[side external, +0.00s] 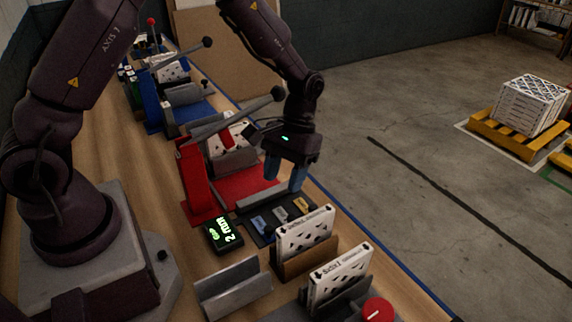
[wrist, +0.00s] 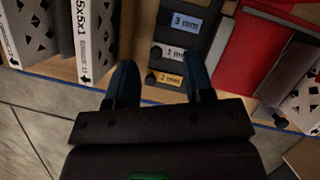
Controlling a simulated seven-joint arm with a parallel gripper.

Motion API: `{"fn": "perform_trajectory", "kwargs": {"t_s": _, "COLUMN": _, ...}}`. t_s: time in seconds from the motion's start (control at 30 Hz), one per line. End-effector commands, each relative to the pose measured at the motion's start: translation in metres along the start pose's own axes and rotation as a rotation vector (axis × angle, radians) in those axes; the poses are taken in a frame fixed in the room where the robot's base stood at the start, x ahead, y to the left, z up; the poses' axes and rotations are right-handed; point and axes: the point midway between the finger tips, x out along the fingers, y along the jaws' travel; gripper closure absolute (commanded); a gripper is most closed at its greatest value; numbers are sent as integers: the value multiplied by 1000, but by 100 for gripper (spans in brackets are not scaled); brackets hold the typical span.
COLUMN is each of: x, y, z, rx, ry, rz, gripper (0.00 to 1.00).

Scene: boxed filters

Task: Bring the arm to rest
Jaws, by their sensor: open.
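My gripper (side external: 285,178) hangs over the bench, above the far end of the black tray (side external: 263,238) that holds small labelled pieces. Its two blue fingers are apart with nothing between them; they also show in the wrist view (wrist: 160,80). The tray pieces read 3 mm (wrist: 186,21) and similar in the wrist view. The red fixture (side external: 235,190) with a grey lever stands just behind and left of my gripper. Whether the fingertips touch anything below is hard to tell, but they look clear of the tray.
Two white boxed filters (side external: 305,233) (side external: 340,277) stand in holders at the front right. A small display (side external: 223,234) sits left of the tray. A red round knob (side external: 376,311) is at the front edge. A blue fixture (side external: 180,105) stands farther back. Open floor lies right of the bench.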

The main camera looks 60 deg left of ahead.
Motion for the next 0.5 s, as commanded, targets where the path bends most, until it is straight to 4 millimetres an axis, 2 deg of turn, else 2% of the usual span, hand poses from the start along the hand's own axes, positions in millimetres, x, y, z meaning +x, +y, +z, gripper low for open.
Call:
{"fn": "perform_trajectory", "kwargs": {"t_s": 0.03, "x": -8, "y": 0, "z": -1, "rx": 0, "ry": 3, "rz": 1, "gripper": 52}}
{"fn": "perform_trajectory", "kwargs": {"t_s": 0.2, "x": -20, "y": 0, "z": 0, "rx": 0, "ry": 1, "rz": 1, "gripper": 52}}
{"fn": "perform_trajectory", "kwargs": {"t_s": 0.5, "x": -21, "y": 0, "z": 0, "rx": 0, "ry": 0, "rz": 0, "gripper": 52}}
